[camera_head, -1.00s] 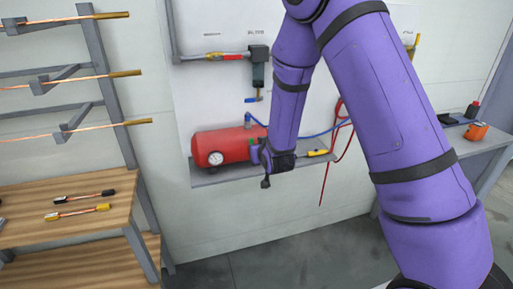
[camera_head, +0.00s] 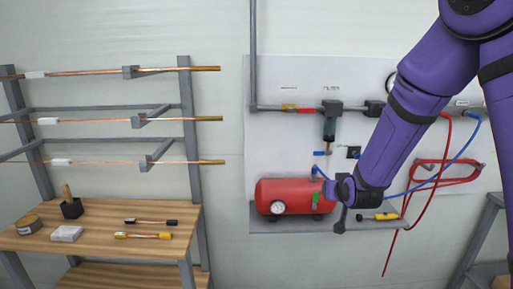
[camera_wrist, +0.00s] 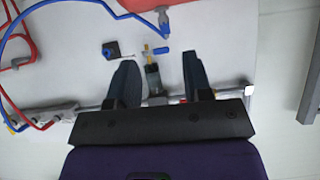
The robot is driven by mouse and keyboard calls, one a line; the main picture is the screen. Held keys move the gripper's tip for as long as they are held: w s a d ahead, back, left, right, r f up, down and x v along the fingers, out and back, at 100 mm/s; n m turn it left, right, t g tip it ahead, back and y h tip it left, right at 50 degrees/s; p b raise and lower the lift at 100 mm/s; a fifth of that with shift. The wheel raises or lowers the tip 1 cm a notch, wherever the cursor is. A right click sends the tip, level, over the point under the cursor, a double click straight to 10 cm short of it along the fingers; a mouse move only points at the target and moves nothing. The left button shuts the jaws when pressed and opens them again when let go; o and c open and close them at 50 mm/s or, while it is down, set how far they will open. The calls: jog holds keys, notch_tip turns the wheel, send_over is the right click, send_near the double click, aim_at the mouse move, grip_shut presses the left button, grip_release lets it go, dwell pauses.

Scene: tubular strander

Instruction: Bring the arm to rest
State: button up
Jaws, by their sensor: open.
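My purple arm comes in from the upper right of the head view and bends down toward the wall panel. My gripper (camera_head: 339,218) is at its lower end, in front of the red air tank (camera_head: 290,196) and the grey shelf. In the wrist view my gripper (camera_wrist: 160,75) shows two dark fingers spread apart with nothing held between them. Beyond the fingers are the blue-handled valve and the grey pipe. Whether the gripper touches the tank cannot be told.
The grey shelf (camera_head: 262,225) bears the tank and a yellow tool (camera_head: 386,216). Red and blue hoses (camera_head: 445,175) hang at the right. A wooden bench (camera_head: 105,245) with cable pieces stands left, below a rack of copper rods (camera_head: 150,70). Floor between bench and panel looks clear.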

jog(key=s+d+r+g, duration=0.2)
jog(key=s+r, duration=0.4)
jog(key=r, duration=0.2)
jog(key=s+d+r+g, duration=0.1)
jog(key=s+r, duration=0.2)
jog(key=s, duration=0.7)
jog(key=s+d+r+g, duration=0.1)
jog(key=s+r, duration=0.3)
jog(key=s, duration=0.6)
jog(key=s+d+r+g, duration=0.2)
jog(key=s+r, duration=0.2)
jog(key=s, duration=0.6)
jog(key=shift+r+g, duration=0.25)
jog(key=shift+g, duration=0.15)
